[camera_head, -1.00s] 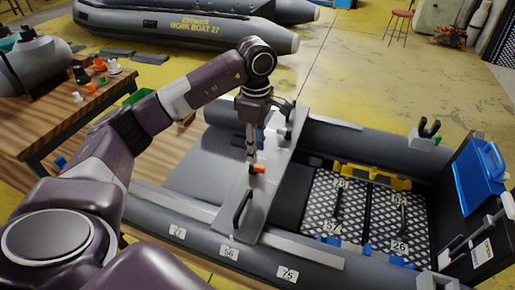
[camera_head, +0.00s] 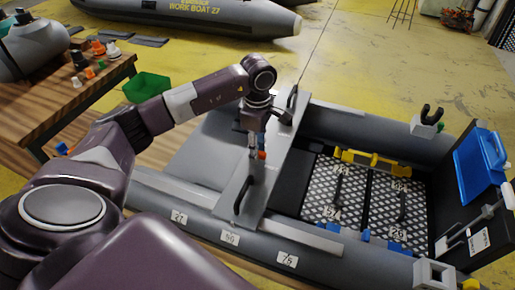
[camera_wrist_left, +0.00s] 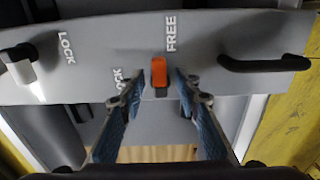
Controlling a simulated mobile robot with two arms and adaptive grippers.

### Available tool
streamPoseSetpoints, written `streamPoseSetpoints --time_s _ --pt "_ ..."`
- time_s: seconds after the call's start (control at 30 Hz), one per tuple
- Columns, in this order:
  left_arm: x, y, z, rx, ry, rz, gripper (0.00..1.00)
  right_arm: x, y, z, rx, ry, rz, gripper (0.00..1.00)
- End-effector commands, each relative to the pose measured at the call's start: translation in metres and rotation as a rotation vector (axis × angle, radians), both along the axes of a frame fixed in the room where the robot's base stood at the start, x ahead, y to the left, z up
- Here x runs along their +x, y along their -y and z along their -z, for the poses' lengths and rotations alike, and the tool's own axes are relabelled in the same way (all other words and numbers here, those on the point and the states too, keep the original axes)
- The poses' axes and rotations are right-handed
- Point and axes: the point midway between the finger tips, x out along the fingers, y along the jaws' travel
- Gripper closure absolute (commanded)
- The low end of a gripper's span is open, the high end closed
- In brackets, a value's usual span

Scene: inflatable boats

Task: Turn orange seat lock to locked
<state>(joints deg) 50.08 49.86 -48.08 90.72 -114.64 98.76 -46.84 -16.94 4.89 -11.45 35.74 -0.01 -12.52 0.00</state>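The orange seat lock (camera_head: 261,155) sits on the grey seat board (camera_head: 262,192) across the boat. In the left wrist view the orange lock (camera_wrist_left: 158,72) points up toward the word FREE, with a partly hidden LOCK label (camera_wrist_left: 118,78) to its left. My left gripper (camera_head: 254,148) is over the board at the lock. In the left wrist view the left gripper's (camera_wrist_left: 160,84) two fingers are open, one on each side of the lock, with gaps between them and it. My right gripper is not in view.
A black handle (camera_wrist_left: 262,64) stands on the board to the right in the wrist view, and a white-and-black lock (camera_wrist_left: 20,66) to the left. Checkered floor panels (camera_head: 333,190) lie right of the board. A wooden table (camera_head: 70,100) stands at left.

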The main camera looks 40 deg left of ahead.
Motion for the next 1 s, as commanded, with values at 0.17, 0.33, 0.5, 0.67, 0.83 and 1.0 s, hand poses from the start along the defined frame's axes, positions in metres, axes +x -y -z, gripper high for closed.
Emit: streamPoseSetpoints --time_s 0.17,0.33,0.5,0.67,0.83,1.0 --pt "0.0000 0.0001 -0.0003 0.000 0.000 0.000 0.83 -0.0003 -0.0072 0.0002 0.008 -0.001 0.002 0.81" --pt "0.0001 0.0000 -0.0005 0.000 0.000 0.000 1.00 -0.0019 -0.0116 0.0004 0.013 -0.003 0.004 0.81" --pt "0.0002 0.0000 -0.0008 0.000 0.001 -0.002 1.00 -0.0057 -0.0103 0.0007 0.012 -0.009 0.004 0.81" --pt "0.0007 -0.0003 -0.0009 0.000 0.001 -0.022 1.00 -0.0076 -0.0070 0.0016 0.007 -0.012 0.002 0.81" --pt "0.0019 -0.0007 -0.0010 -0.001 0.002 -0.090 1.00 -0.0076 -0.0034 0.0039 0.004 -0.012 0.002 0.81" --pt "0.0032 -0.0015 -0.0006 0.001 0.003 -0.211 1.00 -0.0076 -0.0018 0.0073 0.002 -0.012 0.001 0.81"
